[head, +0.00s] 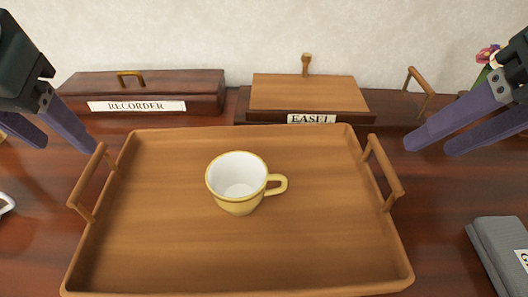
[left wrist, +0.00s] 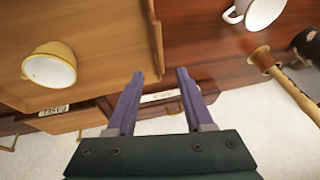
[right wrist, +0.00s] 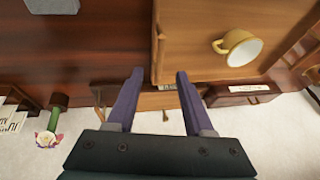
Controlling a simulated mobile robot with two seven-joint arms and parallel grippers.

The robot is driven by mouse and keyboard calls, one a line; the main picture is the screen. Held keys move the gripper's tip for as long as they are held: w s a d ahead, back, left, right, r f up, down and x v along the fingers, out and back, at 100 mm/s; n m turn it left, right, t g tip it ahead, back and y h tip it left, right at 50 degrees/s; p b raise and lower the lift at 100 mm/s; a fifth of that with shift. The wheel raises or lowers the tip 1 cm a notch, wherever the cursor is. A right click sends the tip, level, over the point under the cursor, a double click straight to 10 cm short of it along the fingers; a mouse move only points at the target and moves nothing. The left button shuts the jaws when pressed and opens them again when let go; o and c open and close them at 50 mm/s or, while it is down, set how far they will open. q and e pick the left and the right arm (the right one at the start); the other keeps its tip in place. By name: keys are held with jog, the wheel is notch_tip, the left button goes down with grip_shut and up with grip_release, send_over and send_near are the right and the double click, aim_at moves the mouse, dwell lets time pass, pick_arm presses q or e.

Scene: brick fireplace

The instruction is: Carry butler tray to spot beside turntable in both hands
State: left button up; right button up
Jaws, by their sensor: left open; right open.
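The butler tray (head: 310,240) is a wooden tray with a raised rim and an upright handle at each side, lying on the dark table. A yellow cup (head: 238,187) with a white inside stands upright near its middle. The left handle (head: 86,192) and right handle (head: 386,178) are free of my grippers. The tray also shows in the left wrist view (left wrist: 105,35) and right wrist view (right wrist: 190,50). I see no turntable I can identify.
A dark box labelled RECORDER (head: 170,88) stands at the back left. A wooden piece labelled EASEL (head: 310,93) stands behind the tray. A folded grey cloth-like item (head: 502,250) lies at the right. A white cup (left wrist: 262,10) stands left of the tray. A pink flower (right wrist: 46,138) is at the back right.

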aim_at(89, 163)
jog(key=shift+w, duration=0.1)
pick_arm(q)
jog(key=x, duration=1)
pick_arm(e)
jog(key=x, duration=1)
pick_arm(q)
grip_shut()
pick_arm(e)
grip_shut()
pick_arm(q)
jog(key=shift+r, duration=0.15)
pick_arm(e)
jog(key=shift+r, duration=0.1)
